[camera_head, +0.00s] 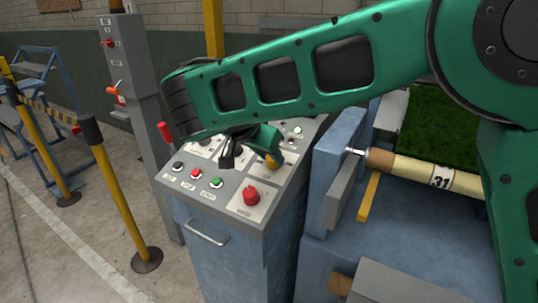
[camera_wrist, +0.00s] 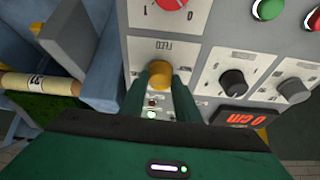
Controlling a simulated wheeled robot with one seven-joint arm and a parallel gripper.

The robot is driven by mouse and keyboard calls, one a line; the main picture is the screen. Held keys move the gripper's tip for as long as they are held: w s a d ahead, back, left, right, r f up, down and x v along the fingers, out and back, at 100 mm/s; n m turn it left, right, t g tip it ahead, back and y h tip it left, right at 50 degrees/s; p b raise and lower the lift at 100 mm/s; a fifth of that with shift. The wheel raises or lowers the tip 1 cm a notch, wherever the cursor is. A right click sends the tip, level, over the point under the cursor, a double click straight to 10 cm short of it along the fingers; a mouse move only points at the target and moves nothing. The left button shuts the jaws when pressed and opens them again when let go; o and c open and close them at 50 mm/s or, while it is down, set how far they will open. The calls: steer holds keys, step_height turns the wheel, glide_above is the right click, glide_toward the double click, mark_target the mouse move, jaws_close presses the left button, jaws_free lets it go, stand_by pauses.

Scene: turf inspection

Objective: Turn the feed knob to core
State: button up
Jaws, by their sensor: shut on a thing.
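The feed knob (camera_wrist: 160,72) is a round yellow-orange knob on the grey control panel, with a label reading FEED beside it in the wrist view. My gripper (camera_wrist: 160,82) has its two green fingers on either side of the knob and is shut on it. In the head view the yellow knob (camera_head: 272,161) shows at the end of my gripper, and my arm reaches over the panel from the right. The fingers and the gripper body hide part of the knob's markings, so I cannot read which setting it points to.
The panel also has a red knob (camera_head: 251,195), push buttons including a green one (camera_head: 216,183), two dark knobs (camera_wrist: 232,82) (camera_wrist: 294,90) and a red-lit display (camera_wrist: 239,117). A roll marked 31 (camera_head: 440,178) lies to the right. A yellow post (camera_head: 115,190) stands left.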

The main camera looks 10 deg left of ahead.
steer(key=shift+w+r, duration=0.1)
stand_by(0.3)
steer(key=o, duration=1)
steer(key=shift+o, duration=0.2)
steer(key=shift+a, duration=0.1)
steer(key=v, duration=1)
steer(key=shift+r, duration=0.2)
